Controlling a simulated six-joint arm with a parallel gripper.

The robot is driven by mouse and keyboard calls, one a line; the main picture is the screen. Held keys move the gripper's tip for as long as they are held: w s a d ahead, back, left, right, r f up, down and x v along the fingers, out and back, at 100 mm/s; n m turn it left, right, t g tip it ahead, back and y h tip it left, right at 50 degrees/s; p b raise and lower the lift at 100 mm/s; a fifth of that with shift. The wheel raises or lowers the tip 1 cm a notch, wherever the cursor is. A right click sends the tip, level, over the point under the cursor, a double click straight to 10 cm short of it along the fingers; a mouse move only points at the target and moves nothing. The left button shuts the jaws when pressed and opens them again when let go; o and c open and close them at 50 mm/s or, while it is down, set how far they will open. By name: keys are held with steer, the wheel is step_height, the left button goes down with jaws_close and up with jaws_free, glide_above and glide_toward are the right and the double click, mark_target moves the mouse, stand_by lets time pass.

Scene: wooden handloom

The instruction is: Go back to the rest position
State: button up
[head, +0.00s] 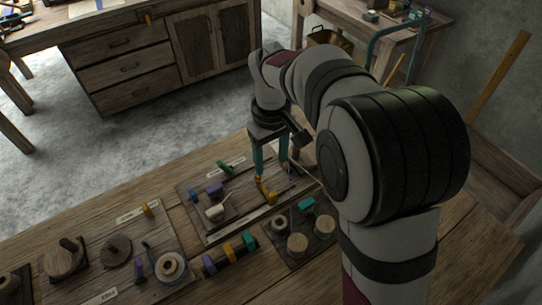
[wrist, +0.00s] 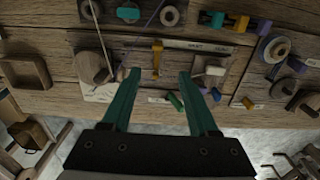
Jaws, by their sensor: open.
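My gripper (head: 271,168) has two teal fingers and hangs over the workbench (head: 130,212) with its fingers apart. In the wrist view my gripper (wrist: 159,75) shows a clear gap between the fingertips, with nothing held. A yellow hooked piece (head: 266,192) lies on the board just below the fingers. It also shows in the wrist view (wrist: 156,58), in line with the gap. I cannot tell the exact height of the fingertips above it.
Boards on the bench carry small parts: a green piece (head: 225,168), a purple block (head: 214,189), a white piece (head: 215,211) and wooden discs (head: 297,243). A round-handled wooden block (head: 64,257) stands left. A drawer cabinet (head: 130,70) stands behind, across open floor.

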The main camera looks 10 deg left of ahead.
steer(key=shift+r, duration=0.15)
steer(key=s+d+r+m, duration=0.5)
steer(key=s+d, duration=0.2)
steer(key=d, duration=0.2)
steer(key=s+d+f+m+y, duration=0.1)
steer(key=s+d+m, duration=0.2)
steer(key=s, duration=0.5)
steer(key=s+d+f+m, duration=0.1)
steer(key=s+d+m, duration=0.2)
steer(key=s+m, duration=0.3)
steer(key=s, duration=0.3)
steer(key=shift+s+d+m+y, duration=0.25)
steer(key=shift+m+y, duration=0.05)
steer(key=shift+y, duration=0.1)
